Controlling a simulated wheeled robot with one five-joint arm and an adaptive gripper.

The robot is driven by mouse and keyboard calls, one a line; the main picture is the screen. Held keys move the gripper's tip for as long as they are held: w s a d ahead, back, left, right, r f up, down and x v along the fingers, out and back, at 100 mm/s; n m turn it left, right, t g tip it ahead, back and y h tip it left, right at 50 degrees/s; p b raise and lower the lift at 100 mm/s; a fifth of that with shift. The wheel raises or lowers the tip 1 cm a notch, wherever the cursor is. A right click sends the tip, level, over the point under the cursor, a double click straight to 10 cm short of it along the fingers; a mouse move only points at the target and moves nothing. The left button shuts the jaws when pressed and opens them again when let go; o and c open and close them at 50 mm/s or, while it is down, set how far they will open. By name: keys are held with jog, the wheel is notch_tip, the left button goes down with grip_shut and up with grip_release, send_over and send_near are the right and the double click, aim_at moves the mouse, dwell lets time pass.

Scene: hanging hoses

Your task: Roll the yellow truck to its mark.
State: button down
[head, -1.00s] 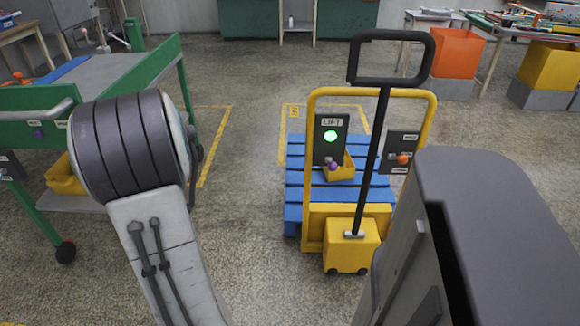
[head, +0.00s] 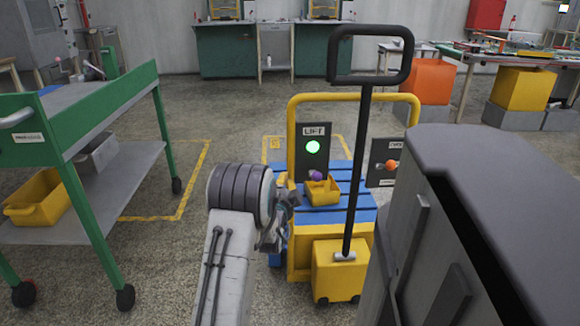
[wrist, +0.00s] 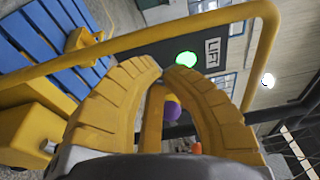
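The yellow truck (head: 403,97) has a tall black handle (head: 365,150), a blue slatted deck and a LIFT panel (head: 314,165) with a green lamp. A purple knob (head: 316,175) shows below the lamp, in front of a small yellow bin on the deck. A yellow outline on the floor (head: 270,148) lies behind the truck, partly hidden by it. In the wrist view, my gripper (wrist: 165,72) has its fingertips nearly together. The truck's yellow rail (wrist: 120,45) passes beyond them, and the purple knob (wrist: 172,108) shows between the fingers. I see nothing gripped.
A green cart (head: 80,105) with a yellow bin (head: 35,198) stands at left. Another yellow floor line (head: 192,185) runs beside it. An orange box (head: 430,83) and a yellow box (head: 522,88) stand at the back right. Open floor lies between cart and truck.

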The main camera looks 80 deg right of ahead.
jog(key=b, duration=0.6)
send_near(291, 159)
jog(key=d, duration=0.4)
jog(key=shift+s+f, duration=0.1)
jog(key=shift+f, duration=0.1)
jog(key=d+b, duration=0.2)
jog(key=shift+b, duration=0.35)
jog(key=shift+s+d+r, duration=0.1)
jog(key=shift+d+r, duration=0.05)
jog(key=shift+d, duration=0.4)
jog(key=shift+d+r, duration=0.1)
jog(key=shift+d, duration=0.45)
